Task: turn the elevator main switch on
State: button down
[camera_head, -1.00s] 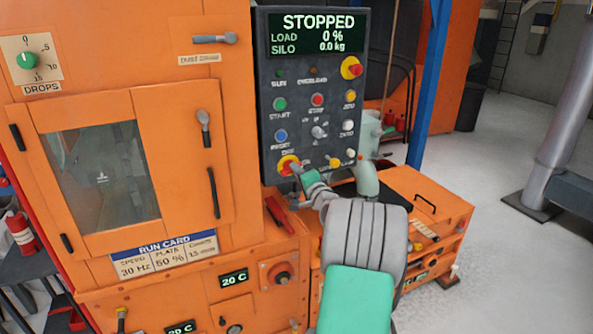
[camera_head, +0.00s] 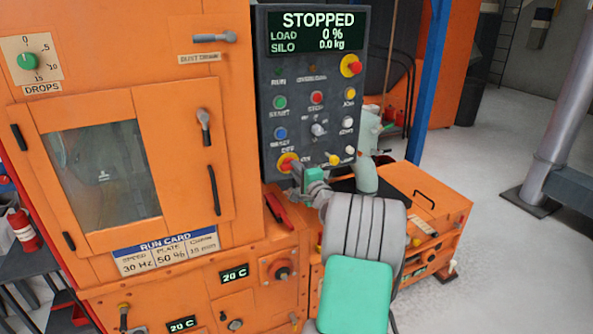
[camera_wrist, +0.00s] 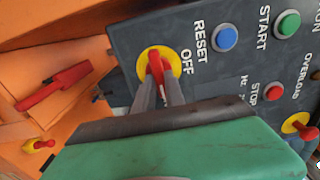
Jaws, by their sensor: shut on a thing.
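The main switch (camera_wrist: 150,57) is a red handle on a yellow round plate, low on the left of the dark control panel (camera_head: 262,100). The word OFF is printed beside it in the wrist view. My gripper (camera_wrist: 157,78) is shut on the red handle. In the head view the switch (camera_head: 285,161) shows partly behind my gripper (camera_head: 297,172). The panel's display (camera_head: 318,33) reads STOPPED, load 0 % and silo 0.0 kg.
Blue reset (camera_wrist: 224,38), green start (camera_wrist: 287,23) and red stop (camera_wrist: 273,92) buttons sit near the switch. A red lever (camera_wrist: 55,88) lies on the orange housing beside the panel. Another red knob on yellow (camera_head: 351,65) is at the panel's upper right.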

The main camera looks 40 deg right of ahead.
jog(key=c, duration=1.4)
grip_release()
jog(key=b+v, duration=0.1)
jog(key=v, duration=0.6)
jog(key=shift+s, duration=0.4)
jog(key=shift+a, duration=0.15)
